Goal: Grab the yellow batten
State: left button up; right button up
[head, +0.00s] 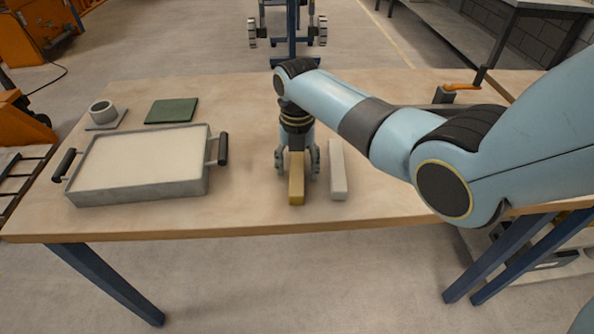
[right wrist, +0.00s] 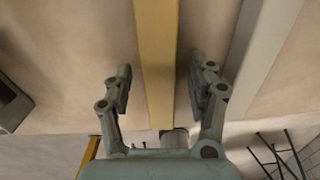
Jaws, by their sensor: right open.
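The yellow batten (head: 296,184) lies on the wooden table near its front edge, in the middle of the head view. My right gripper (head: 297,170) is over it, with one finger on each side. In the right wrist view the yellow batten (right wrist: 157,60) runs between the two open fingers of my right gripper (right wrist: 158,85). A gap shows between each finger and the batten, so nothing is gripped. The batten's far part is hidden behind the gripper in the head view. My left gripper is not in view.
A white batten (head: 337,170) lies close to the right of the yellow one. A grey sand tray (head: 140,190) with dark handles stands at the left. A green pad (head: 172,110) and a grey ring (head: 102,111) lie behind it. The table (head: 250,208) is bare between tray and gripper.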

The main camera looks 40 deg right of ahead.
jog(key=shift+f, duration=0.2)
jog(key=c, duration=1.1)
grip_shut()
jog(key=shift+r, duration=0.15)
